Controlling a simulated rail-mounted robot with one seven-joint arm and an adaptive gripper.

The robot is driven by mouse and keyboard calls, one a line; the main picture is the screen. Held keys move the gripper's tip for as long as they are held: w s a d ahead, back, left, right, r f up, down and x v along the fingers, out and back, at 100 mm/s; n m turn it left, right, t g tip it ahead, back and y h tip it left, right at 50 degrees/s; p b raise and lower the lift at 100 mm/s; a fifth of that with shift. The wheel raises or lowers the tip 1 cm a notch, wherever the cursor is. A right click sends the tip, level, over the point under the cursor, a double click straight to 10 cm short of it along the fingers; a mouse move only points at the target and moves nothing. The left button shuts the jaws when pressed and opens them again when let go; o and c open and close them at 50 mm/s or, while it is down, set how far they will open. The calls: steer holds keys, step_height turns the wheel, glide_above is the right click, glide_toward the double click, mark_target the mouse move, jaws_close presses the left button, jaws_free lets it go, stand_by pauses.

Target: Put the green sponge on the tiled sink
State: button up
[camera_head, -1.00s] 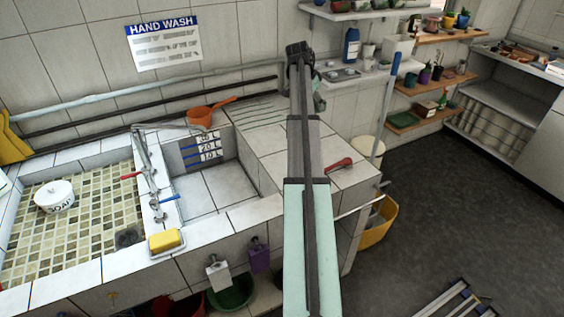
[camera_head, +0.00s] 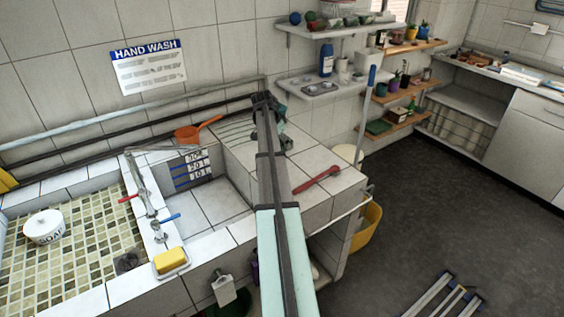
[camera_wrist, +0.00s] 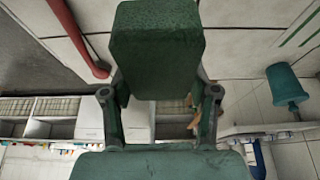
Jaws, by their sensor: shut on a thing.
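The green sponge (camera_wrist: 155,50) is a dark green block in the wrist view. My gripper (camera_wrist: 160,88) is shut on it, with one finger at each side. In the head view my arm reaches over the tiled counter right of the basins, and its own links mostly hide the gripper and the sponge. The tiled sink has a mosaic-floored left basin (camera_head: 82,225) and a deeper plain-tiled right basin (camera_head: 205,205). The counter surface (camera_head: 320,165) beside them is white tile.
A red tool (camera_head: 316,180) lies on the counter right of my arm. An orange pan (camera_head: 190,132) stands behind the right basin. A yellow sponge (camera_head: 170,261) sits on the front rim. A white soap bowl (camera_head: 43,227) stands in the left basin. Taps (camera_head: 150,195) rise between the basins.

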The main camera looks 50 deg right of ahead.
step_height(320, 180, down, 11)
steer(key=shift+p, duration=1.2)
steer(key=shift+f, duration=0.1)
steer(key=o, duration=0.8)
steer(key=shift+o, duration=0.2)
steer(key=b+v, duration=0.3)
steer(key=v, duration=0.9)
steer(key=shift+w, duration=0.1)
steer(key=shift+d, duration=0.1)
